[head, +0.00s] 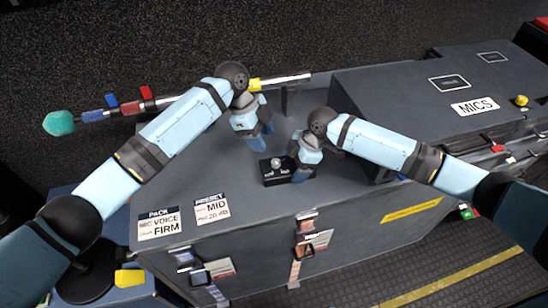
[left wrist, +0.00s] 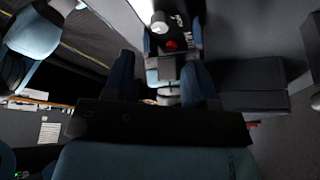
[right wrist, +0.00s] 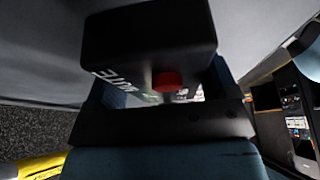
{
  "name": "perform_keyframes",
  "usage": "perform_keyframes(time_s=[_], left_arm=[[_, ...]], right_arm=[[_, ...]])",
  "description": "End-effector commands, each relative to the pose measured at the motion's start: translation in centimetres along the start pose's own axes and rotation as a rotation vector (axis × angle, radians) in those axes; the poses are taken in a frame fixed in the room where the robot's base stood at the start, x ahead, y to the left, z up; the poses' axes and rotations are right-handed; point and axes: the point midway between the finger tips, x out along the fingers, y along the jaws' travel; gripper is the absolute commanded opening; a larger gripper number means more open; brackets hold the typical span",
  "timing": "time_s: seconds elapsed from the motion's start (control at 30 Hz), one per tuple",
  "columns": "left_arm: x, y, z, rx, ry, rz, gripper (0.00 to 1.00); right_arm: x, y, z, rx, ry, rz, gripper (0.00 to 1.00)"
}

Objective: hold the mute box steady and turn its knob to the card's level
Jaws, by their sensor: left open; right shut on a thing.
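The mute box (head: 273,180) is small and black, with a pale grey knob (head: 277,163) on top, and sits on the grey case. My right gripper (head: 301,174) is shut on its right end. In the right wrist view the box (right wrist: 150,40) shows MUTE lettering and a red button (right wrist: 167,82) between the fingers. My left gripper (head: 260,141) is open and empty, just behind and left of the box. The left wrist view shows the knob (left wrist: 160,22) beyond its fingertips. The preset card (head: 211,209) reads MID; the pack card (head: 160,224) reads VOICE and FIRM.
The grey case top (head: 180,170) is clear left of the box. A boom pole with a teal tip (head: 59,123) runs along its back edge. A dark case labelled MICS (head: 475,106) stands at the right. Latches (head: 305,245) line the front face.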

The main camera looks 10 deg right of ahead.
Motion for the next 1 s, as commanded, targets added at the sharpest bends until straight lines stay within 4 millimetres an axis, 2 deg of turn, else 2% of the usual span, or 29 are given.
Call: perform_keyframes(time_s=[0.2,0.4,0.6,0.83,0.87,1.0], left_arm=[[4.6,0.0,-0.1,0.0,0.001,0.001,0.52],[7.4,0.0,0.0,0.0,-0.001,0.0,0.52],[8.4,0.0,0.0,0.001,-0.001,-0.002,0.52],[8.4,0.0,0.0,0.002,-0.001,-0.002,0.52],[8.4,0.0,0.0,0.002,-0.001,-0.002,0.47],[8.4,0.0,0.0,0.002,-0.001,-0.002,0.15]], right_arm=[[-0.1,0.0,0.0,0.0,0.001,0.001,0.48],[-0.1,0.0,0.0,0.0,0.001,0.001,0.48],[-0.1,0.0,0.0,0.0,0.001,0.001,0.48],[-0.1,0.0,0.0,0.0,0.001,0.001,0.48],[-0.1,0.0,0.0,0.0,0.001,0.001,0.48],[-0.1,0.0,0.0,0.0,0.001,0.001,0.48]])
